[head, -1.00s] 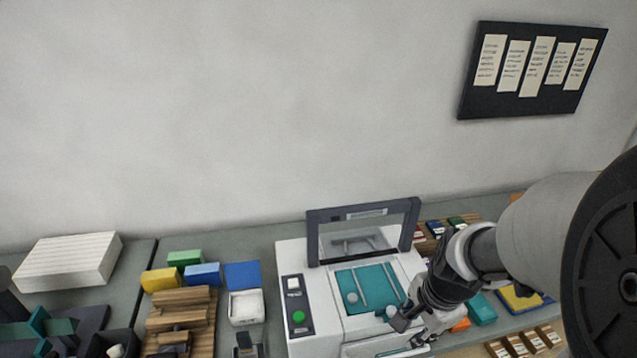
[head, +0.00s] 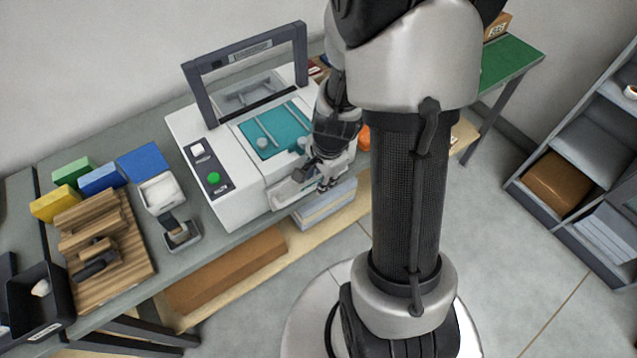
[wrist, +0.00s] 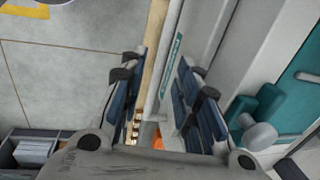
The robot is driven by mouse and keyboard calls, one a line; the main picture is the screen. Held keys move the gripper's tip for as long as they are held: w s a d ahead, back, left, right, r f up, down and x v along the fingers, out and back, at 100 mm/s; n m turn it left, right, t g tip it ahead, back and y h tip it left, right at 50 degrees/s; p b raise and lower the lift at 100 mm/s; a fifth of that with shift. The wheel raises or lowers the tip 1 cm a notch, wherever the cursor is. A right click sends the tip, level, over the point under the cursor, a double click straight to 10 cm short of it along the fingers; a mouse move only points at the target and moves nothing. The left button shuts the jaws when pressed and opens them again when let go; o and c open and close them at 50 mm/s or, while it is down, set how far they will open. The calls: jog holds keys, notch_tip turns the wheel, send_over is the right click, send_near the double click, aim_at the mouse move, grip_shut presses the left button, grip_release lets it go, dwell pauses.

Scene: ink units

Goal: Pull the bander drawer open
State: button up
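The bander (head: 220,205) is a white machine with a dark arch, a teal top bed and a green button, standing on the grey bench. Its drawer front (head: 290,190) is low on the side facing me, partly hidden by my gripper. My gripper (head: 325,178) is at the right part of that front, pointing down. In the wrist view my gripper (wrist: 163,95) is open, its two dark blue-padded fingers apart. A pale bar (wrist: 168,45) and a teal strip run lengthwise between the fingers. I cannot tell whether the fingers touch the bar.
A wooden rack (head: 110,235), coloured boxes and a small white container (head: 160,190) stand left of the bander. Below the bench a wooden shelf holds a brown box (head: 225,270). Floor in front is open around my base. A grey shelf unit (head: 590,150) stands right.

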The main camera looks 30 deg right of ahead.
jog(key=shift+w+f+b, duration=0.2)
jog(key=shift+f+b, duration=0.1)
jog(key=shift+f, duration=0.6)
grip_shut()
